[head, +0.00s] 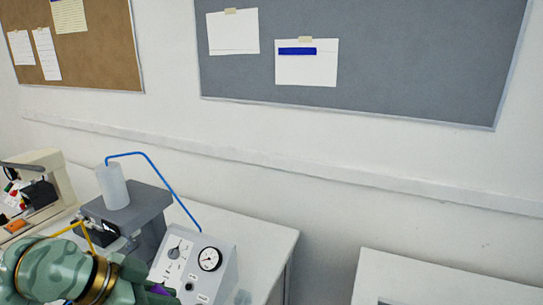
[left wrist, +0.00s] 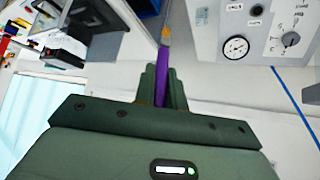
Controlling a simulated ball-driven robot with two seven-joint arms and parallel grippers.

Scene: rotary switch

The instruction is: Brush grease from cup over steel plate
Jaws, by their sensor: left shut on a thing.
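My left gripper (head: 148,292) is at the bottom left of the head view, beside the grey control box. In the left wrist view, its two green fingers (left wrist: 161,90) are shut on the purple handle of a brush (left wrist: 161,74). The handle points away from the gripper, and its far end narrows to an orange-brown and grey part near the top of the picture. I cannot make out the grease cup or the steel plate for sure. My right gripper is not in view.
The control box (head: 212,279) with a round gauge stands on a white table. Behind it a grey machine (head: 147,208) carries a white cylinder (head: 112,187) with a blue hose (head: 170,183). A beige device (head: 52,178) stands at far left. Another white table (head: 420,282) is at right, across a gap.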

